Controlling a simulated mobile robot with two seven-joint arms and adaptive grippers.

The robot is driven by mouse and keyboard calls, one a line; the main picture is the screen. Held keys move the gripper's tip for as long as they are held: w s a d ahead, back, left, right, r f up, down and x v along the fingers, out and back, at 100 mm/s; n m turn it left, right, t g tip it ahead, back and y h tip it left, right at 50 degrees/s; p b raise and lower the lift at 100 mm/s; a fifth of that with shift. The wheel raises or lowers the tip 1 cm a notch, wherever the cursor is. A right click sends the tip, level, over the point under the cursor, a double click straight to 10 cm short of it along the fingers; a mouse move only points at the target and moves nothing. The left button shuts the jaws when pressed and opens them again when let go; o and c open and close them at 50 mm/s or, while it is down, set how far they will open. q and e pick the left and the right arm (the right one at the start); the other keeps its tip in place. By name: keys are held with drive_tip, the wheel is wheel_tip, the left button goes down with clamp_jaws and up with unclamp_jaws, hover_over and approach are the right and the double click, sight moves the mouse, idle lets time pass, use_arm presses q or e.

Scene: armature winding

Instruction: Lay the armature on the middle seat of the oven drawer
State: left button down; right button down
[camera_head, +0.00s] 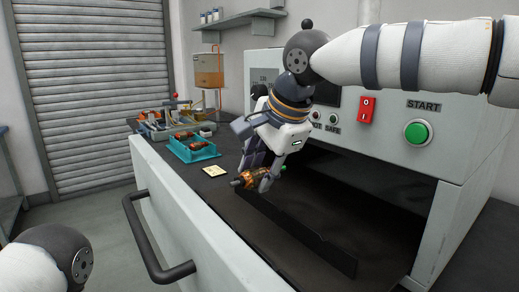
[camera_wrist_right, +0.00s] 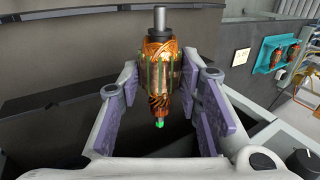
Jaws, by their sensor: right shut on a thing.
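The armature (camera_head: 262,179), with copper windings, a grey shaft and a green end, is held in my right gripper (camera_head: 258,176) above the open oven drawer (camera_head: 195,213). In the right wrist view the armature (camera_wrist_right: 160,72) sits between the purple finger pads, shaft pointing away and green tip toward the palm. A dark upright rail (camera_head: 310,240) runs along the drawer's inside, below and right of the armature. Separate seats cannot be clearly made out, and the armature looks clear of the rail. My left gripper is out of view; only part of my left arm shows at lower left.
The oven body (camera_head: 450,140) with red switch (camera_head: 367,110) and green START button (camera_head: 416,132) stands behind the drawer. A blue tray (camera_head: 193,150) with copper-wound parts and a yellow note (camera_head: 215,171) lie to the left. The black drawer handle (camera_head: 150,245) juts out in front.

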wheel_tip(320, 180, down, 9)
drive_tip(key=shift+r+b, duration=0.1)
drive_tip(key=shift+b, duration=0.35)
drive_tip(key=shift+f, duration=0.3)
idle(1.0)
drive_tip(key=c, duration=1.1)
unclamp_jaws()
drive_tip(key=shift+o, duration=0.2)
drive_tip(key=v, duration=1.2)
drive_tip(key=shift+s, duration=0.1)
